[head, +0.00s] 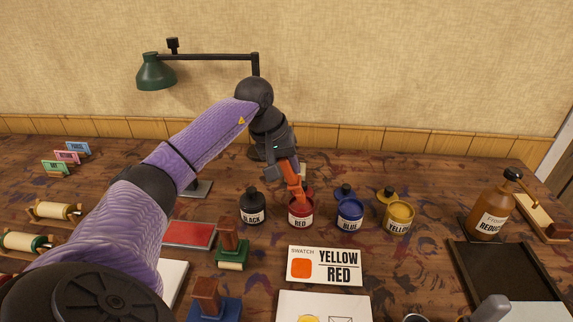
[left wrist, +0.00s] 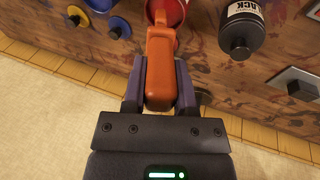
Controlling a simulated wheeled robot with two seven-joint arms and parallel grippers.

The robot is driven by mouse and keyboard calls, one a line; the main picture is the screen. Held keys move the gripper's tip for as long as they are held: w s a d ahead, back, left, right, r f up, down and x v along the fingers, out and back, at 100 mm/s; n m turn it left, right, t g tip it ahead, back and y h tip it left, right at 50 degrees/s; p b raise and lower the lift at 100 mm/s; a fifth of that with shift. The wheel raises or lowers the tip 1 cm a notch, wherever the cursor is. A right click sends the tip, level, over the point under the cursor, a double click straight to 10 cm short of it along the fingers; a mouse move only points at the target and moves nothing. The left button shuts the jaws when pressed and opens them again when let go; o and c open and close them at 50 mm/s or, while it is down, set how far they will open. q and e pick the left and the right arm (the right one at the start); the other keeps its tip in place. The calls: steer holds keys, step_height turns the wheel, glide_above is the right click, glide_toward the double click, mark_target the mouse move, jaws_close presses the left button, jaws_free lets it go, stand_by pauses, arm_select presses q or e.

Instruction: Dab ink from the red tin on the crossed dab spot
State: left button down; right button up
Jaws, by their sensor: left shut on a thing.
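My left gripper (head: 288,168) is shut on the orange handle of a tool (head: 293,183). In the left wrist view the handle (left wrist: 159,75) lies between the two fingers (left wrist: 159,92). The tool points down into the open red tin (head: 301,213), which also shows at the top of the left wrist view (left wrist: 177,12). Its tip is hidden in the tin, and I cannot tell whether it carries ink. A white sheet (head: 325,300) at the bottom edge shows part of a yellow spot and a crossed square (head: 340,319), the dab spot.
A black bottle (head: 252,207) stands left of the red tin; blue (head: 350,214) and yellow (head: 398,216) tins stand right. A swatch card (head: 325,266) reading YELLOW RED lies in front. A brown reducer bottle (head: 492,210) stands right.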

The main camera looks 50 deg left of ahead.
arm_select(q)
steer(key=shift+f+b, duration=0.5)
steer(key=shift+f, duration=0.2)
stand_by(1.2)
step_height(320, 180, up, 7)
steer(key=p, duration=0.6)
steer(key=shift+r, duration=0.15)
